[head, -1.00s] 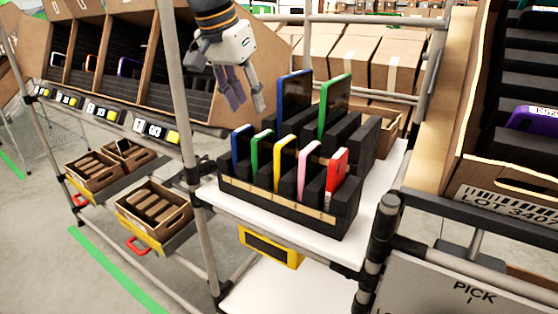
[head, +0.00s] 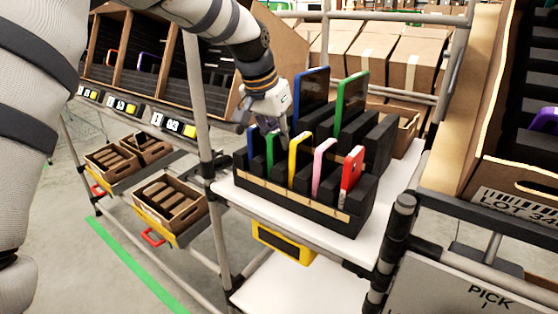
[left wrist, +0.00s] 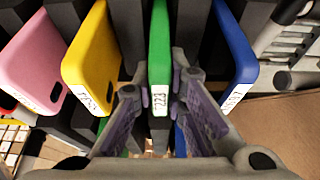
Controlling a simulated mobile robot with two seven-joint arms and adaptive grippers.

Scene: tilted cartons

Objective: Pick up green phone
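The green phone (head: 269,150) stands upright in a slot of the black foam rack (head: 300,203), between a blue phone (head: 250,140) and a yellow phone (head: 294,155). In the left wrist view the green phone (left wrist: 160,45) shows edge-on with a white label. My left gripper (head: 277,130) is just above it, pointing down. In the left wrist view my left gripper (left wrist: 160,88) is open, with one finger on each side of the green phone's labelled end. I cannot tell whether the fingers touch it. My right gripper is not in view.
A pink phone (head: 322,165) and a red phone (head: 351,170) stand in the same row. A larger blue device (head: 312,88) and a larger green device (head: 351,100) stand behind. A grey post (head: 205,120) rises left of the white shelf (head: 380,220).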

